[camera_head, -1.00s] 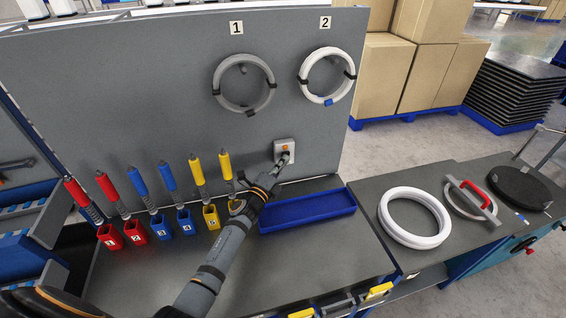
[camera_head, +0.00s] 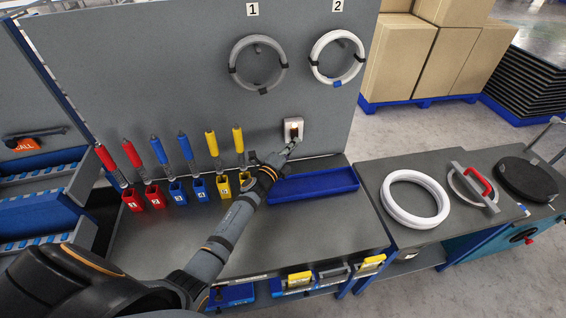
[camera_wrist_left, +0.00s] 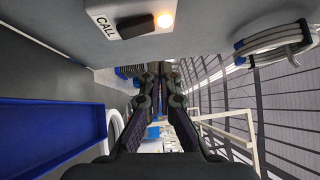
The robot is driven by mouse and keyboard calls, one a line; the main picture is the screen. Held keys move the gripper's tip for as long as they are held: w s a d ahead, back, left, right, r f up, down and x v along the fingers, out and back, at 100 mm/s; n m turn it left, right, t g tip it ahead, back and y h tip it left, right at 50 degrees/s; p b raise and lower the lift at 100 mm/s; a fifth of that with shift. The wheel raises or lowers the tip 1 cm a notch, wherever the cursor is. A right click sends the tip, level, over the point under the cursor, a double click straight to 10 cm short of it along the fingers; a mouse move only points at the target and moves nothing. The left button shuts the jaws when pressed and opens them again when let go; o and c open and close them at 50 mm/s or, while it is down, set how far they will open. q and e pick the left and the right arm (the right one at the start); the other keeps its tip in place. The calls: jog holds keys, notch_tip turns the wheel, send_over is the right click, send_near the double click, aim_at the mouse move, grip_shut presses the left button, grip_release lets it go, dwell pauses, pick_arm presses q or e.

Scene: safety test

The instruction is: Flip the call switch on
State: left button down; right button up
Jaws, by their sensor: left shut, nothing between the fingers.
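The call switch (camera_head: 288,134) is a small pale box on the upright grey panel, below the hanging rings. In the left wrist view its plate with the word CALL (camera_wrist_left: 104,26), black rocker (camera_wrist_left: 136,27) and glowing lamp (camera_wrist_left: 165,20) show at the top. My left gripper (camera_head: 291,149) is just below the switch box in the head view; contact cannot be told there. In the left wrist view its shut, empty fingers (camera_wrist_left: 160,70) lie below and apart from the rocker in the picture. My right gripper is not in view.
A blue tray (camera_head: 313,193) lies on the bench under the switch. Coloured numbered holders (camera_head: 177,193) with tools stand left of my arm. Two rings (camera_head: 337,82) hang above. A white ring (camera_head: 388,205) lies on the right-hand bench. Boxes (camera_head: 399,60) stand behind.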

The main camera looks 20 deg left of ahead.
pick_arm(q)
jog(key=r+b+v, duration=0.1)
jog(key=r+v, duration=0.1)
jog(key=v, duration=0.7)
jog(key=shift+s+a, duration=0.2)
jog(key=shift+a, duration=0.05)
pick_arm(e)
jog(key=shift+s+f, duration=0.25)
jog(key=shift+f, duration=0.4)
pick_arm(q)
jog(key=shift+f, duration=0.1)
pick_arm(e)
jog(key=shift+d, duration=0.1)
pick_arm(q)
jog(key=shift+s+d, duration=0.1)
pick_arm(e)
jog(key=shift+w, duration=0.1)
